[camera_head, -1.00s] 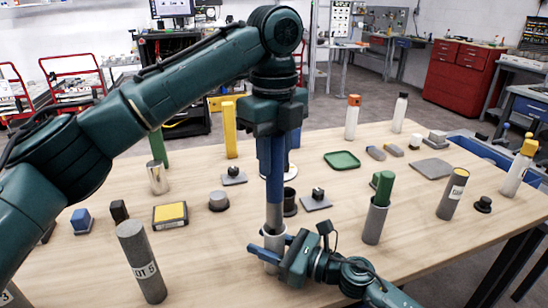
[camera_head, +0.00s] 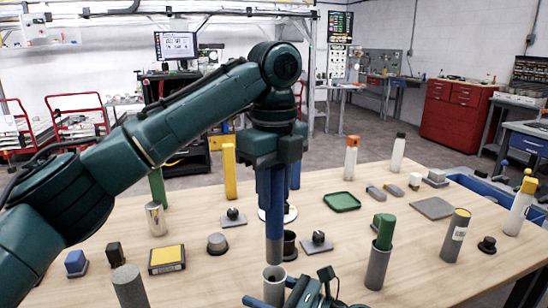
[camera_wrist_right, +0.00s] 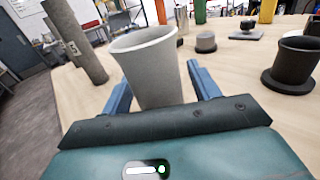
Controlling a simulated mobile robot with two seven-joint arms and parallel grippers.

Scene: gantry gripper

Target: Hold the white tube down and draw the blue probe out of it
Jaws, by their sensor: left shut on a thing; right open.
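The white tube (camera_head: 273,287) stands upright at the front of the table. My left gripper (camera_head: 279,200) points down above it, shut on the blue probe (camera_head: 275,222). The probe hangs upright, its greyish lower end just over the tube's mouth in the head view. In the wrist view, the tube (camera_wrist_right: 150,72) has an open rim with no probe standing in it. My right gripper (camera_wrist_right: 157,88) is open, one blue finger on either side of the tube. It also shows at the bottom of the head view (camera_head: 277,294), partly cut off.
A grey cylinder (camera_head: 130,288) stands left of the tube, and a dark cup (camera_head: 289,246) is close behind it. A grey holder with a green-topped piece (camera_head: 384,232) stands to the right.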

